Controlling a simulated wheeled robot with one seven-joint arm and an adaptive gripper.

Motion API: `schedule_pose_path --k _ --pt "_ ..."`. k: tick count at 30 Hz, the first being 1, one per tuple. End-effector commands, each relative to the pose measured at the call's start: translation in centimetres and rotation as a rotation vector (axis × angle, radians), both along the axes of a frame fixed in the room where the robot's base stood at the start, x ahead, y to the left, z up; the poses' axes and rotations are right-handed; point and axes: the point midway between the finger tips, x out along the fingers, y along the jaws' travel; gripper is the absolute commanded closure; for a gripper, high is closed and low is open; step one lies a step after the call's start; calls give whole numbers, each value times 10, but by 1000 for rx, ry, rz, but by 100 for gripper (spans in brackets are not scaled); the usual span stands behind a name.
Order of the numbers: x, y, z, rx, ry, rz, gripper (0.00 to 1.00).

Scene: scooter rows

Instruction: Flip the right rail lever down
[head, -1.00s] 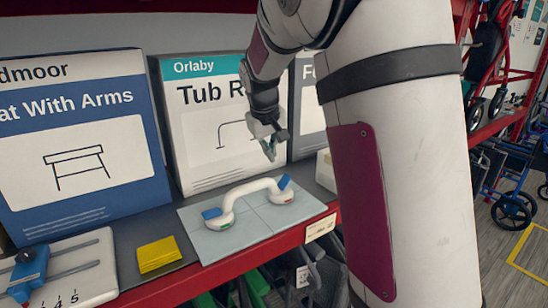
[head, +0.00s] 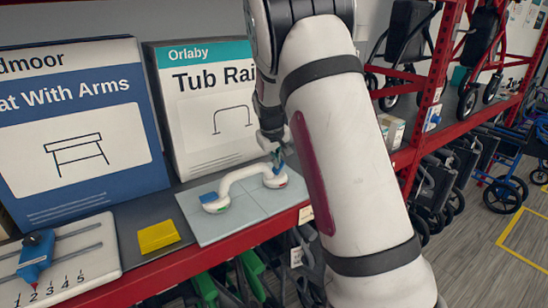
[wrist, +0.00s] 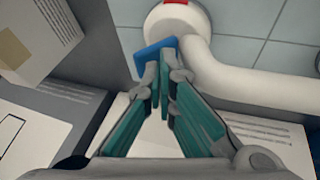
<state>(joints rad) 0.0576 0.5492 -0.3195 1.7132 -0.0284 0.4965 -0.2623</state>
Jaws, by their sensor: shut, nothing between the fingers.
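The white tub rail (head: 240,178) stands on a pale tiled panel (head: 217,229), with a round cup at each end. Its left blue lever (head: 209,197) shows plainly. My gripper (head: 275,150) is at the right cup, and my arm partly hides that end. In the wrist view, the right blue lever (wrist: 150,54) sticks out from the right cup (wrist: 178,22), which has a red mark (wrist: 176,2). My gripper (wrist: 160,78) is shut and empty, its fingertips at the lever and seemingly touching it. I cannot tell the lever's exact tilt.
An Orlaby box (head: 205,105) stands close behind the rail, with a blue box (head: 75,130) to its left. A yellow block (head: 158,236) and a white slider board (head: 75,280) lie left of the panel. The red shelf edge (head: 225,245) runs in front.

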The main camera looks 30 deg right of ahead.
Motion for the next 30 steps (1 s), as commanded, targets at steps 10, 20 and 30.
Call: schedule_pose_path --k 10,20,30 --pt "0 -2 0 13 0 -4 100" --pt "0 -4 0 63 2 -2 100" --pt "0 -7 0 110 4 -2 100"
